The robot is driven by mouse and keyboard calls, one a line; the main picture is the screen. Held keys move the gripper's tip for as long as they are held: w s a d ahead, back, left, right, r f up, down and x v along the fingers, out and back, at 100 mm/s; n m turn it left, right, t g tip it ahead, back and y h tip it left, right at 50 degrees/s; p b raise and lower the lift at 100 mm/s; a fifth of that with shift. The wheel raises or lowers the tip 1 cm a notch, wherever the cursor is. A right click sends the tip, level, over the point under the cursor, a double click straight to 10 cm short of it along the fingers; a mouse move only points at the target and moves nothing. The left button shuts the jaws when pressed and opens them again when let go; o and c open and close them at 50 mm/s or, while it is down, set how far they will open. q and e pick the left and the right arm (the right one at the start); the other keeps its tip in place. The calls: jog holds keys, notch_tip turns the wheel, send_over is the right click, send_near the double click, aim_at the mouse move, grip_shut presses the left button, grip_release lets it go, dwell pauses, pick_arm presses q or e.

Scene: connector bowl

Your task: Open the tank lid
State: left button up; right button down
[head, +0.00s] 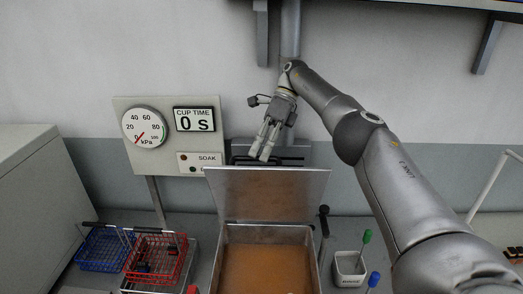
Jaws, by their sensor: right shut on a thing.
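The metal tank (311,262) stands on the bench at the bottom centre, with orange-brown liquid inside. Its flat metal lid (268,193) is raised at the back of the tank, and the tank's top is uncovered. My right gripper (264,155) is at the lid's upper edge, fingers pointing down, shut on the lid there. The exact contact is hard to make out. My left gripper is not in view.
A gauge panel (162,112) stands behind at the left. A red wire basket (156,258) and a blue one (102,248) are left of the tank. A white cup (349,268) with green- and blue-topped tools nearby is to the right.

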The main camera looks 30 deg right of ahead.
jog(key=shift+d+f, duration=0.2)
jog(key=shift+f, duration=0.5)
jog(key=c, duration=1.8)
grip_release()
jog(key=shift+c, duration=0.2)
jog(key=shift+o, duration=1.1)
jog(key=shift+w+f, duration=0.15)
jog(key=shift+o, duration=0.8)
jog(key=shift+w+d+f, duration=0.1)
jog(key=shift+w+d, duration=0.1)
jog(key=shift+w, duration=0.15)
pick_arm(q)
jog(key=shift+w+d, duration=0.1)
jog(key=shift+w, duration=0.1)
pick_arm(e)
jog(key=shift+w, duration=0.1)
